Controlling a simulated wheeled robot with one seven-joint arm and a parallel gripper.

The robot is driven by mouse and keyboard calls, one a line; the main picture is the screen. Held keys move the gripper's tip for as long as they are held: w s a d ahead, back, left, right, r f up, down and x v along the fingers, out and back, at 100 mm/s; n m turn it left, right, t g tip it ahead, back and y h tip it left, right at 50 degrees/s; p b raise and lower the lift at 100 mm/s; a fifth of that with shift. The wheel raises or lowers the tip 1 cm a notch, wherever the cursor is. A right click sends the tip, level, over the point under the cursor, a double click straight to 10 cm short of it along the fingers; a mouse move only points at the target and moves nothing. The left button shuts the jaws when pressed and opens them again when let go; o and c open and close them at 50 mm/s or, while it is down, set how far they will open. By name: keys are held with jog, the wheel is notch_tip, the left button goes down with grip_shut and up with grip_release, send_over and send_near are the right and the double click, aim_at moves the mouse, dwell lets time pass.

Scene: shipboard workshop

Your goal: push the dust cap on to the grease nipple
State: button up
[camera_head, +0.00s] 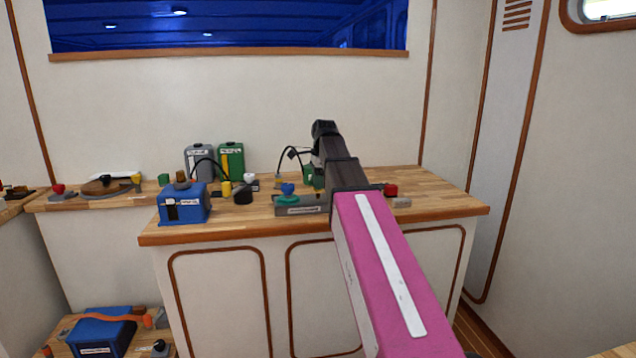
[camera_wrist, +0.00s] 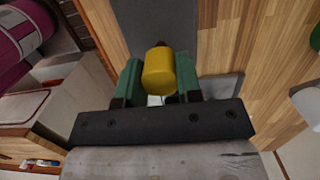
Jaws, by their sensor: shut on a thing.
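In the wrist view my gripper (camera_wrist: 158,64) has its two green fingers shut on a yellow cylindrical cap (camera_wrist: 159,75), taken to be the dust cap. A small dark reddish tip (camera_wrist: 162,44) shows just beyond the cap's far end; whether the two touch, and whether it is the grease nipple, I cannot tell. A grey surface (camera_wrist: 160,18) lies beyond, beside the wooden bench top. In the head view my arm hides the cap and most of the gripper. No grease nipple can be made out clearly there.
The wooden bench (camera_head: 450,199) carries a grey block (camera_head: 305,210) with a blue-and-green knob (camera_head: 288,192), a blue box (camera_head: 184,206), a green can (camera_head: 231,161), a grey can (camera_head: 199,163) and a red knob (camera_head: 390,189). Its right end is clear.

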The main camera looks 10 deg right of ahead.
jog(key=shift+f, duration=1.45)
jog(key=o, duration=1)
jog(key=r, duration=0.3)
jog(key=d+r, duration=0.1)
jog(key=r, duration=0.6)
jog(key=shift+d+r, duration=0.15)
jog(key=shift+r, duration=0.15)
